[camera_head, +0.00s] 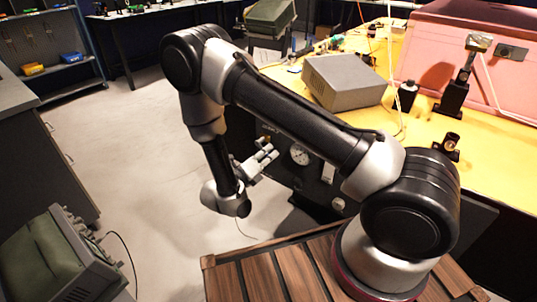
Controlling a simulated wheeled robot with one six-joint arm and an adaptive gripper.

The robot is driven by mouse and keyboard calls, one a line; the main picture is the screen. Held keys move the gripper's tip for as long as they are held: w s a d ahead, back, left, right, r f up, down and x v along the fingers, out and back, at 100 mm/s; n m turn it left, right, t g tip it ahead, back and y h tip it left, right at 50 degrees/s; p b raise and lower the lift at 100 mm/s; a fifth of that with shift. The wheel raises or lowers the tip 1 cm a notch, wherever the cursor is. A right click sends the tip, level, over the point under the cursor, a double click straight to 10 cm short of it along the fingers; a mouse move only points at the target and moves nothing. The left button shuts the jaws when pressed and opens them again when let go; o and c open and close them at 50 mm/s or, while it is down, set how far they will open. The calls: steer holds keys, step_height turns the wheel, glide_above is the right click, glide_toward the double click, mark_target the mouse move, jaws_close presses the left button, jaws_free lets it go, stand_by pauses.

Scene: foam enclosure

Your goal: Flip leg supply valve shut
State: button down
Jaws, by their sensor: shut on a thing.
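My gripper (266,156) is in front of the dark panel (316,178) under the yellow table, left of the round white gauge (300,154). Its fingers point right and slightly up toward the panel's left part. It is shut on the leg supply valve's handle, which the fingers hide. The angle of the handle cannot be made out. A pale plate (328,172) and a light round knob (338,203) show on the panel to the right of the gauge.
A wooden slatted platform (290,275) is at the bottom. A green-topped device (65,255) is lower left. Open floor (120,140) lies left.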

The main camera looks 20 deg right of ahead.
steer(key=shift+w+a+f+m, duration=0.4)
steer(key=shift+w+m, duration=0.2)
steer(key=shift+m, duration=1.25)
steer(key=shift+w+a+f+m, duration=0.35)
steer(key=shift+w+a+m, duration=0.15)
steer(key=shift+m, duration=1.3)
steer(key=shift+w+a+f+m, duration=0.4)
steer(key=shift+w+m, duration=0.25)
steer(key=shift+m, duration=1.2)
steer(key=c, duration=1.4)
jaws_free()
steer(key=v, duration=1.2)
